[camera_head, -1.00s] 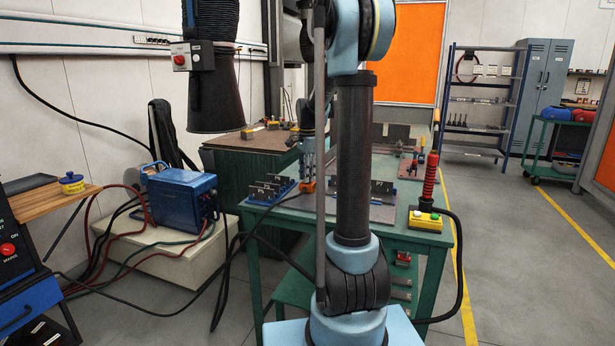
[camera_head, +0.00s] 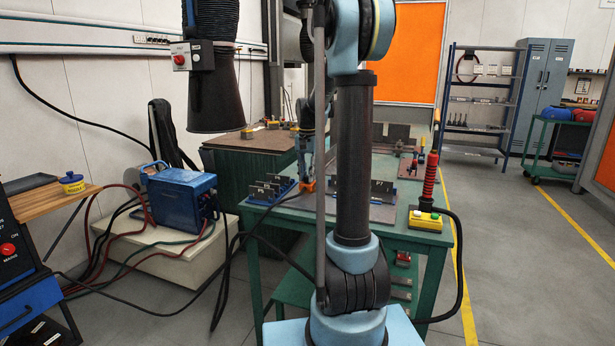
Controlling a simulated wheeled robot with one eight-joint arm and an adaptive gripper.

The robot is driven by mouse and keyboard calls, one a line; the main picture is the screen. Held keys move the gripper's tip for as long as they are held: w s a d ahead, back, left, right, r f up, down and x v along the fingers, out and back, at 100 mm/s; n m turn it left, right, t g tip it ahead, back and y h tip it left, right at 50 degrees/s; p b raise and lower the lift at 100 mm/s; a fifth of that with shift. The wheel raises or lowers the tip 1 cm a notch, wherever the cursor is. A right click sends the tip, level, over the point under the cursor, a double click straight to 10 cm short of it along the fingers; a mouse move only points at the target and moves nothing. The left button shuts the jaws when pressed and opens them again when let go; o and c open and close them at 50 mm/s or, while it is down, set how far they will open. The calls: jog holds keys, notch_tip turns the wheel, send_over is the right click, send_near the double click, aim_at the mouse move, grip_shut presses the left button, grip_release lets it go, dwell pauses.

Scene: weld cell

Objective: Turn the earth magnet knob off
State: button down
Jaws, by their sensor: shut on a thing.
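The earth magnet (camera_head: 307,187) is a small orange body on the near left part of the green welding table (camera_head: 292,214), with a black cable running off it to the left. Its knob is mostly hidden by my gripper. My gripper (camera_head: 306,178) points straight down over the magnet, partly behind my own arm, with its fingers shut on the knob at the magnet's top. The knob's marking and exact angle are too small to read.
A blue slotted fixture (camera_head: 271,190) stands just left of the magnet. Dark upright plates (camera_head: 381,188) stand to the right.

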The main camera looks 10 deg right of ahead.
jog(key=n, duration=0.5)
jog(key=shift+n, duration=2.4)
jog(key=c, duration=1.3)
grip_release()
jog(key=shift+c, duration=0.2)
notch_tip(320, 180, up, 12)
